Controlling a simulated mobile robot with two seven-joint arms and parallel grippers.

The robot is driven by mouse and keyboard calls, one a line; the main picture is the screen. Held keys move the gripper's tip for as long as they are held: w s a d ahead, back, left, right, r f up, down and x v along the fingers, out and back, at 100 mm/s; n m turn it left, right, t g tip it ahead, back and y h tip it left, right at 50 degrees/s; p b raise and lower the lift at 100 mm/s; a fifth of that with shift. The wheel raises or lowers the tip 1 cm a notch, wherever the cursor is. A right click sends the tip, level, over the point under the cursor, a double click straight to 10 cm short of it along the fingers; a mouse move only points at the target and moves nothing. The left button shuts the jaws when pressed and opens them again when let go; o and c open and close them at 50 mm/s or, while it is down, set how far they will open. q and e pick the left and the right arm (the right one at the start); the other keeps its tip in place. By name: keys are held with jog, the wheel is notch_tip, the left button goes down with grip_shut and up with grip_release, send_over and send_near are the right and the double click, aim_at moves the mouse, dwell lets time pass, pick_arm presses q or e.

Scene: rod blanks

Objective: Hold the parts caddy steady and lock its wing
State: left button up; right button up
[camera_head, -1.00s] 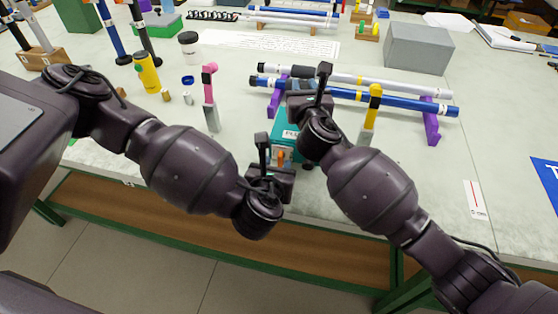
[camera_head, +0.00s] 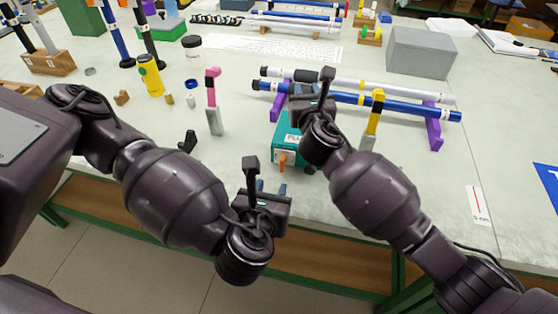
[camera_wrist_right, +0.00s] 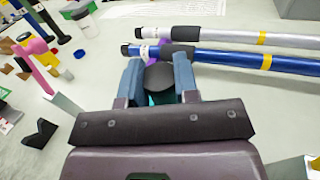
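The parts caddy (camera_head: 287,140) is a teal box with a white label, standing near the table's front edge. Its orange wing (camera_head: 283,158) is on the front face and looks roughly upright; whether it is locked I cannot tell. My right gripper (camera_head: 308,98) is at the back of the caddy. In the right wrist view its two blue fingers (camera_wrist_right: 160,80) close on a dark rounded grip (camera_wrist_right: 160,74), with teal showing below. My left gripper (camera_head: 271,187) is in front of and below the caddy, its blue fingers apart and empty, clear of the wing.
Blue and white rods (camera_head: 375,101) lie on purple stands (camera_head: 433,128) behind and right of the caddy. A pink-topped tool (camera_head: 213,100) and a yellow-topped tool (camera_head: 373,118) stand either side. A small black piece (camera_head: 188,141) sits left.

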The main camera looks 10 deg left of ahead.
jog(key=o, duration=0.5)
